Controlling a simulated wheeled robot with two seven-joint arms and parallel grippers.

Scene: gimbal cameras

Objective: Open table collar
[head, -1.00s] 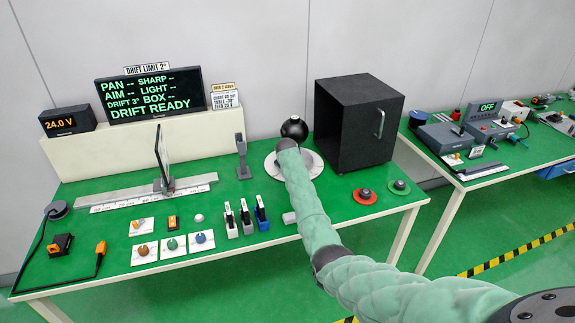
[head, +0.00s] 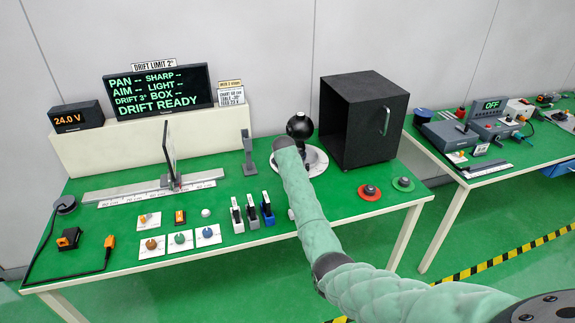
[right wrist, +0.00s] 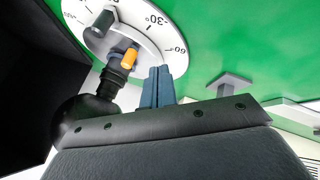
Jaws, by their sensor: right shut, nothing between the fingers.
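The round white turntable (head: 316,160) with a black ball-topped post (head: 299,127) stands near the back of the green table, partly behind my right arm. In the right wrist view the angle-marked dial (right wrist: 172,42) fills the top. On it are a dark collar-like stem (right wrist: 113,78), a small orange knob (right wrist: 130,58) and a grey knob (right wrist: 103,24). I cannot tell which part is the collar. My right gripper (right wrist: 157,72) has its blue-grey fingers shut and empty, just right of the orange knob in the picture. The head view hides these fingers. My left gripper is out of view.
A black box (head: 360,122) with a handle stands right of the turntable. A grey stand (head: 247,158), coloured switches (head: 252,212) and a rail (head: 105,194) are to the left.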

